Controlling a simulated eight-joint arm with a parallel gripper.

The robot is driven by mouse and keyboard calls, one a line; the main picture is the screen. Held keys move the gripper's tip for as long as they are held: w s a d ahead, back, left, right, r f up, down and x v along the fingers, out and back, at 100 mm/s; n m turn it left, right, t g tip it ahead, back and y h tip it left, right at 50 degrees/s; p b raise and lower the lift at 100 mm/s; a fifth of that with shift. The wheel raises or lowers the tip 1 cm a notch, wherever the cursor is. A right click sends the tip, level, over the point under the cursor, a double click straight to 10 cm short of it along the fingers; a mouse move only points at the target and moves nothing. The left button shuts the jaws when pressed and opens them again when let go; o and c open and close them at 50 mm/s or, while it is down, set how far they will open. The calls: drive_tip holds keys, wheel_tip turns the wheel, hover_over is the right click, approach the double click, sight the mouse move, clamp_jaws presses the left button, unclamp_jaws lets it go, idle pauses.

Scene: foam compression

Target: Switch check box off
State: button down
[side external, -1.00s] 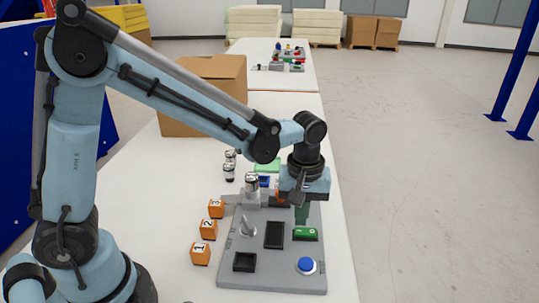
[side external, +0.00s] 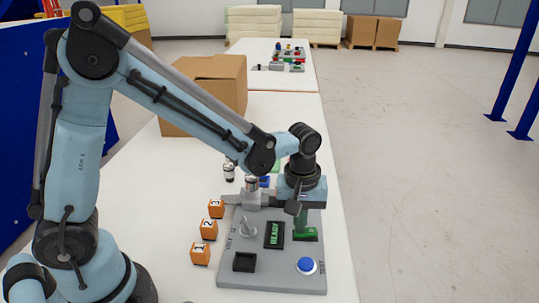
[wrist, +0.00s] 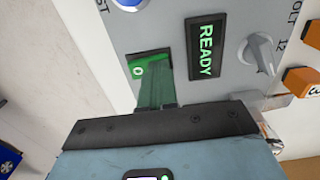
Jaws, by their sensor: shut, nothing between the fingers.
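The check box is a grey panel (side external: 275,283) on the white table. A green rocker switch (side external: 312,236) sits on its right side; it also shows in the wrist view (wrist: 136,70), with an "O" mark at one end. Beside it is a dark display (side external: 274,235) lit with green "READY"; the wrist view shows the same word (wrist: 205,48). My gripper (side external: 300,229) is shut and empty, pointing down with its green fingers at the rocker. In the wrist view the fingers (wrist: 155,90) cover part of the switch; whether they press it I cannot tell.
A blue button (side external: 306,265), a grey knob (side external: 247,229) and a dark square recess (side external: 244,262) are on the panel. Orange numbered cubes (side external: 208,229) stand to its left. A cardboard box (side external: 215,90) is behind. Table left of the cubes is clear.

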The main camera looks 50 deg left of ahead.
drive_tip(key=shift+d, duration=0.1)
drive_tip(key=shift+w+d+r, duration=0.25)
drive_tip(key=shift+w+d, duration=0.25)
drive_tip(key=shift+w, duration=0.05)
drive_tip(key=shift+r, duration=0.15)
wheel_tip(320, 180, up, 14)
drive_tip(key=s+a, duration=0.1)
drive_tip(key=shift+s+a+f, duration=0.2)
drive_tip(key=shift+s+a, duration=0.1)
idle(0.4)
